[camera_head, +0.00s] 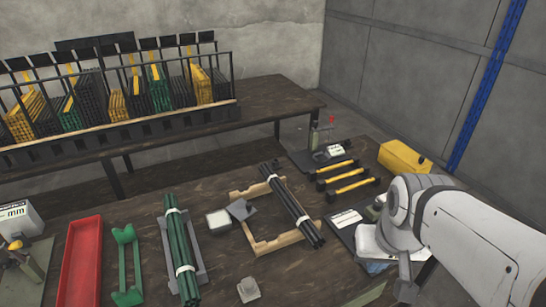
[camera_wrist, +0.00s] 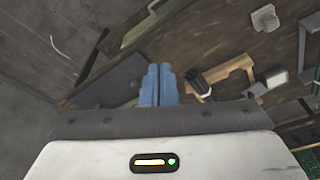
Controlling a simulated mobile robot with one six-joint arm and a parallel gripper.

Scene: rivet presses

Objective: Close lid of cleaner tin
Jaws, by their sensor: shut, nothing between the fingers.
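A pale, square, shallow container (camera_head: 218,221) stands on the bench left of the wooden frame. A grey plate (camera_head: 240,209) tilts up at its right side; this looks like the cleaner tin with its lid open, but no label is readable. My gripper shows blue fingers in the wrist view (camera_wrist: 158,72), pressed together with nothing between them. In the head view the gripper (camera_head: 376,267) is at the lower right, partly hidden by my wrist, well apart from the container.
Dark rods (camera_head: 292,208) lie across the wooden frame (camera_head: 258,247). Green rods (camera_head: 180,250), a green holder (camera_head: 126,265) and a red tray (camera_head: 80,262) are at left. Yellow-handled tools (camera_head: 348,180) and a yellow box (camera_head: 403,158) are at back right. A small grey block (camera_head: 248,290) sits in front.

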